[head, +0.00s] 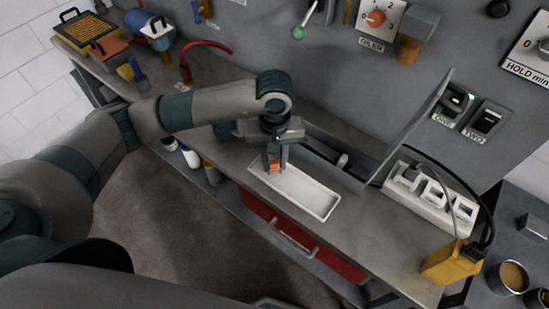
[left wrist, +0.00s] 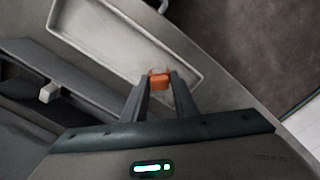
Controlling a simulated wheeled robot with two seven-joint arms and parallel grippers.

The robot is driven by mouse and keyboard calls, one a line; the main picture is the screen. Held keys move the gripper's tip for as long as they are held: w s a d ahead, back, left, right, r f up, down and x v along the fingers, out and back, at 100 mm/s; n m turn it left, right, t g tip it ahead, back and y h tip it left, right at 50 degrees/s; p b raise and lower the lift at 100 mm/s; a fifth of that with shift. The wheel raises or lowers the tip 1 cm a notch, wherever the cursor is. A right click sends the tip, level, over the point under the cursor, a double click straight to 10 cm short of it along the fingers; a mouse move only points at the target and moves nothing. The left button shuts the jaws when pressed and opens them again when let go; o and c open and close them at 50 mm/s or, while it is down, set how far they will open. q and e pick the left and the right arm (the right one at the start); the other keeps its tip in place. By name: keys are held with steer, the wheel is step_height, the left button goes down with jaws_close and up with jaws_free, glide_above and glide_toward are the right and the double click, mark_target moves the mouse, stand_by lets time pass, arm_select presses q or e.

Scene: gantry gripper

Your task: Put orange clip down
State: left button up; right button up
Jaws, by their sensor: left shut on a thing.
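The orange clip (head: 275,167) is a small orange block between the fingertips of my left gripper (head: 274,163). In the left wrist view the orange clip (left wrist: 159,81) shows between the two dark fingers of the left gripper (left wrist: 160,86), which is shut on it. The clip is over the left end of a shallow white tray (head: 318,203) on the bench. I cannot tell whether it touches the tray floor. The tray also shows in the left wrist view (left wrist: 110,40) and looks empty otherwise. My right gripper is not in view.
An open grey box (head: 345,175) with a raised lid (head: 418,125) stands behind the tray. A white power strip (head: 430,200) and a yellow box (head: 452,263) are to the right. A red drawer (head: 300,238) is below the bench edge. Bare bench lies right of the tray.

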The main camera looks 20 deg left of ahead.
mark_target(275, 160)
arm_select(q)
steer(key=shift+f+b, duration=0.2)
steer(key=shift+b, duration=0.15)
steer(key=o, duration=1)
steer(key=shift+r, duration=0.1)
steer(key=shift+r+p, duration=0.15)
steer(key=shift+p, duration=0.2)
steer(key=shift+w+r, duration=0.1)
steer(key=shift+r, duration=0.05)
step_height(275, 160, up, 10)
steer(key=b, duration=0.4)
steer(key=shift+b, duration=0.35)
steer(key=shift+r, duration=0.85)
